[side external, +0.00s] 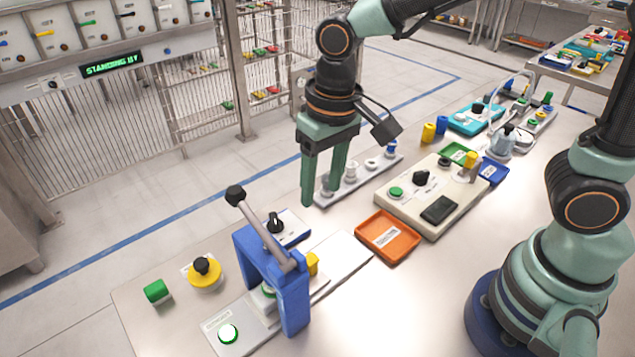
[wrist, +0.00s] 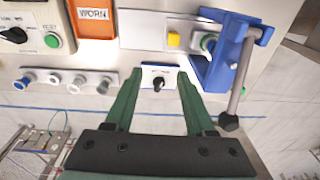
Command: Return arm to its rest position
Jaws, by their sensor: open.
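My gripper (side external: 320,190) hangs above the workbench with its two green fingers pointing down, apart and empty. In the wrist view its fingers (wrist: 160,85) frame a small plate with a black rotary knob (wrist: 158,84), with nothing between them. In the side external view this knob (side external: 275,222) is left of and below the fingers, behind the blue press frame (side external: 285,295). The press has a grey lever (side external: 262,235) with a black ball end, and a yellow block (side external: 312,264) sits by the frame.
An orange tray (side external: 388,235) and a beige control box (side external: 425,210) stand right of my gripper. A strip of pegs (side external: 365,172) lies close behind the fingers. A display (side external: 112,65) reads "STANDING BY".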

